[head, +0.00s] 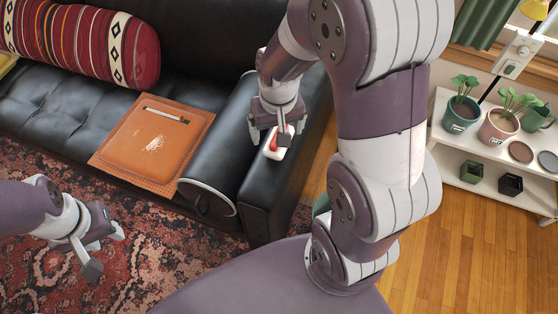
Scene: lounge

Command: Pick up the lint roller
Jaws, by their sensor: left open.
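A small white and red object (273,153), which looks like the lint roller, lies on the black sofa's right armrest. My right gripper (279,134) is directly over it, pointing down, and hides part of it. I cannot tell whether its fingers touch the object or how far apart they are. My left gripper (96,254) is low at the left, over the patterned rug, well away from the sofa armrest. It is open and empty.
The black sofa (222,110) holds an orange-brown leather piece (130,140) with pale specks, a striped bolster (85,40) and a black bolster (215,165). A white shelf (450,150) with plant pots stands right. Wooden floor (480,250) lies clear before it.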

